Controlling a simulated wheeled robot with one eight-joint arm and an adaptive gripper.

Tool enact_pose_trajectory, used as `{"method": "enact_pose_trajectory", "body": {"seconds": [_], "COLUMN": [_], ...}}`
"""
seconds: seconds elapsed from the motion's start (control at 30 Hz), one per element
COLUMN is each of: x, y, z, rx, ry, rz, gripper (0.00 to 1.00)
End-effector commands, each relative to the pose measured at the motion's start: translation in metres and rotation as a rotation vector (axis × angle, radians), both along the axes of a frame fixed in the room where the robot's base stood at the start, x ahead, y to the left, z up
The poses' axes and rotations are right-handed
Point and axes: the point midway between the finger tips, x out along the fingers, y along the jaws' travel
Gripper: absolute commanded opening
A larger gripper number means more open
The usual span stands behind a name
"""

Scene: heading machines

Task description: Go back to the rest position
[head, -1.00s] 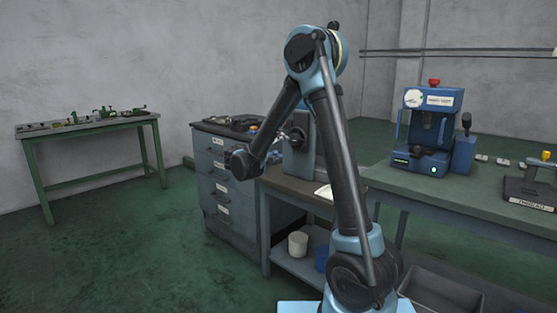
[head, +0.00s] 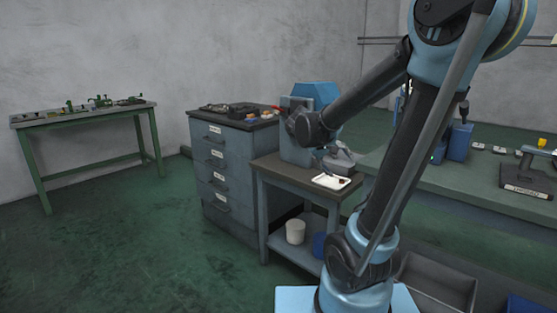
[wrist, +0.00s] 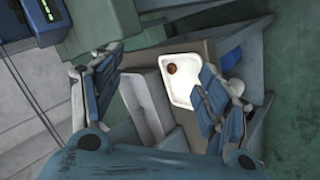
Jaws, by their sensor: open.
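My gripper (wrist: 160,100) is open in the wrist view, with its two blue and grey fingers spread wide apart and nothing between them held. Below and beyond the fingers a white tray (wrist: 181,90) lies on the small side table, with a small brown round item (wrist: 174,69) in it. The tray also shows in the head view (head: 326,182). In the head view my arm reaches left over the side table, and the gripper end is near the grey and blue machine; its fingers are mostly hidden there.
A drawer cabinet (head: 222,175) stands left of the side table (head: 283,172). A green bench (head: 457,178) runs along the right. A green-legged table (head: 82,114) stands far left. The floor (head: 110,235) between is clear.

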Motion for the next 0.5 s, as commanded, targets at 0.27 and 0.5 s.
{"method": "enact_pose_trajectory", "body": {"seconds": [0.27, 0.5], "x": [-0.078, -0.141], "y": [-0.019, -0.016], "z": [-0.031, -0.061], "rx": [0.189, 0.362], "ry": [0.088, 0.141], "rz": [-0.053, -0.088], "gripper": [0.69, 0.69]}}
